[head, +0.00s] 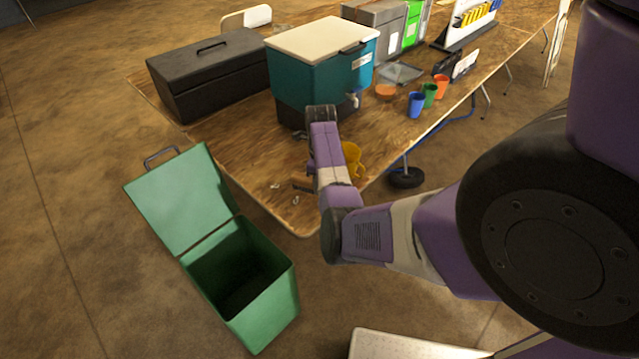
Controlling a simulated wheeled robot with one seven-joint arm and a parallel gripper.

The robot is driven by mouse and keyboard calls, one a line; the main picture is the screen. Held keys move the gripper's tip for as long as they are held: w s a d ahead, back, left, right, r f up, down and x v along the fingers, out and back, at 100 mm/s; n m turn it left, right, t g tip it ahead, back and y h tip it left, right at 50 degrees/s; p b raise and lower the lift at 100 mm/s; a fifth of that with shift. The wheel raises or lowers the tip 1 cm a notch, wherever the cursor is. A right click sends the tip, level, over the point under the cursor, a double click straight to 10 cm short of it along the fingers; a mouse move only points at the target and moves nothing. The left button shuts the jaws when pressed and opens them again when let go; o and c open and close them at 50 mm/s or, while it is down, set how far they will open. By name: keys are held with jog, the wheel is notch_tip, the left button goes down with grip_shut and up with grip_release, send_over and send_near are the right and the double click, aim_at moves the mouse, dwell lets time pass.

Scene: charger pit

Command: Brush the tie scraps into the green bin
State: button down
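Small pale tie scraps (275,186) lie on the near left corner of the wooden table, with another scrap (295,200) close to the edge. The open green bin (270,285) stands on the floor below that corner, its lid tipped back; its inside is dark. My arm reaches over the table corner. My gripper is mostly hidden behind my own forearm, so its fingers do not show clearly. A small dark piece (302,187) shows beside the forearm near the scraps; I cannot tell what it is. No brush can be made out.
A teal cooler (310,75) and a black toolbox (215,75) stand behind the scraps. A yellow mug-like thing (353,158) is just right of my forearm. Blue (416,105), green (430,95) and orange (441,86) cups stand along the right edge.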

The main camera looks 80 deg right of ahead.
notch_tip(320, 180, down, 5)
jog(key=b, duration=0.3)
jog(key=shift+w+a+r+b, duration=0.1)
jog(key=shift+a+r+b, duration=0.05)
jog(key=shift+b, duration=0.25)
jog(key=w+a+p, duration=0.3)
jog(key=w+a, duration=0.8)
jog(key=a, duration=0.1)
notch_tip(320, 180, up, 6)
jog(key=p, duration=0.4)
jog(key=shift+a+r+p, duration=0.15)
jog(key=shift+p, duration=0.25)
jog(key=shift+w, duration=0.1)
